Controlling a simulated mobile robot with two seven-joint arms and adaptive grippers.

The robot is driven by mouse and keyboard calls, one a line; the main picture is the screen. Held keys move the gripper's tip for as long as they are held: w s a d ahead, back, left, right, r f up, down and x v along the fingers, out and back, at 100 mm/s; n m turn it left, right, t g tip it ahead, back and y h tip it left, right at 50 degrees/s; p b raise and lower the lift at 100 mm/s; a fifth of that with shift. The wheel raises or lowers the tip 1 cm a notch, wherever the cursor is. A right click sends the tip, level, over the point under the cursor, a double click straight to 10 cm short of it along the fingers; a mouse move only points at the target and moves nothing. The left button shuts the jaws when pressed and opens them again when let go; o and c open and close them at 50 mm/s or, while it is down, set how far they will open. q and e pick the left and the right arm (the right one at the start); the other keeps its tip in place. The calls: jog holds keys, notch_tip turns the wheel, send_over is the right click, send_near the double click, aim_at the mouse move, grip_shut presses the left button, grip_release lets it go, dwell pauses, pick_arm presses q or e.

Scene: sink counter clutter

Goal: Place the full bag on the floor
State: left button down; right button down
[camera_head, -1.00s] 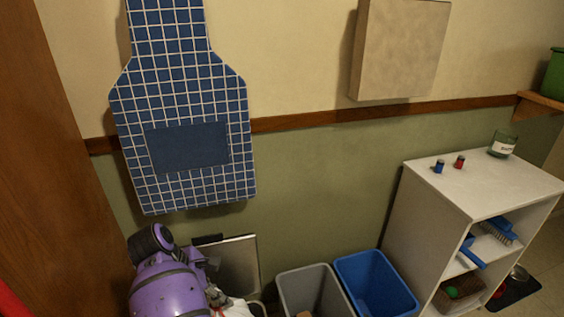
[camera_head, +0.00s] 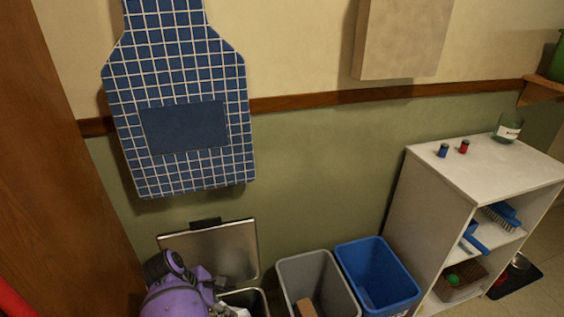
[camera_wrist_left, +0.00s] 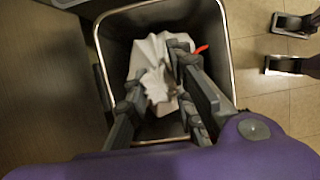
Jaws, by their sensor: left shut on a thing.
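The full bag is white with a red tie. In the left wrist view the bag (camera_wrist_left: 150,60) hangs within the opening of a metal-rimmed bin (camera_wrist_left: 98,65); how deep it sits is hard to tell. My left gripper (camera_wrist_left: 160,88) is shut on the gathered top of the bag. In the head view my purple left arm comes in at the bottom left. A small white part of the bag (camera_head: 240,312) shows there, beside the bin's raised steel lid (camera_head: 215,245). Most of the bag and the gripper fingers are hidden or cut off in that view.
A grey bin (camera_head: 290,272) and a blue bin (camera_head: 375,260) stand right of the steel bin. A white shelf unit (camera_head: 430,215) is beyond them. Tiled floor (camera_wrist_left: 265,50) is right of the bin, with two unidentified dark grey parts above it.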

pick_arm(q)
jog(key=shift+w+f+b, duration=0.1)
jog(key=shift+f+b, duration=0.25)
jog(key=shift+f, duration=1.2)
jog(key=shift+w+r, duration=0.1)
jog(key=shift+r, duration=0.05)
